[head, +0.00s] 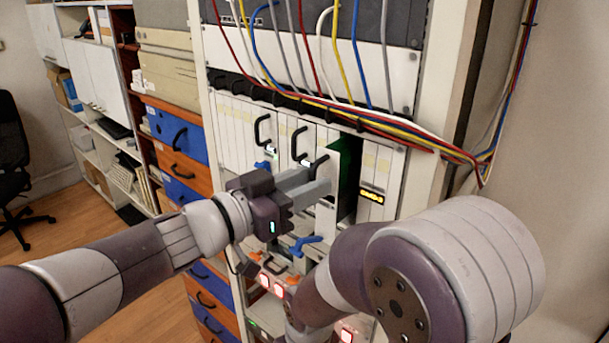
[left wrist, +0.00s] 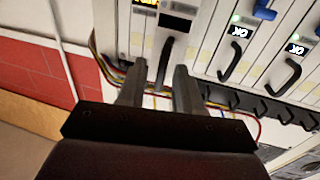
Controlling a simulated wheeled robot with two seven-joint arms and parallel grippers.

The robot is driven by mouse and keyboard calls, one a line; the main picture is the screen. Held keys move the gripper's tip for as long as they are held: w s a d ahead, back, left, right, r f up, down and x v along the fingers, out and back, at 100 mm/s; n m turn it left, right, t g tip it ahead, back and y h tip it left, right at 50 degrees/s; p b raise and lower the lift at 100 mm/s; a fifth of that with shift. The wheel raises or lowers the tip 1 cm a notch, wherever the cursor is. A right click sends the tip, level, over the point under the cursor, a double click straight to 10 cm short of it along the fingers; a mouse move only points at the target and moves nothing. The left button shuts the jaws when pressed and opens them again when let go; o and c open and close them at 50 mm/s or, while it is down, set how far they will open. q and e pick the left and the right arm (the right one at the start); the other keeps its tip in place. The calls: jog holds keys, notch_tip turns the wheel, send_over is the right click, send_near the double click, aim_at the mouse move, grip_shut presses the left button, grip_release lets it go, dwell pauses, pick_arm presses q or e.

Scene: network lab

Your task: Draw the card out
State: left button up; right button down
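The card (head: 337,165) stands partly out of the rack, and its green board shows along its right side. Its black handle (left wrist: 166,62) is a curved bar on the front face. My left gripper (head: 322,180) is in front of this card. In the left wrist view the two grey fingers (left wrist: 159,72) are apart, with the handle between them and a gap visible on each side. The fingers hide part of the card's front in the head view. My right arm crosses the foreground, but its gripper is not in view.
Neighbouring cards with black handles (head: 262,130) stand to the left. A card with amber lights (head: 372,194) stands to the right. Coloured cables (head: 390,130) hang across the rack above the cards. Blue latches (head: 304,244) stick out below.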

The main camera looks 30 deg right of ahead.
pick_arm(q)
jog(key=shift+w+d+f, duration=0.1)
jog(key=shift+d, duration=0.05)
jog(key=shift+c, duration=1.2)
grip_shut()
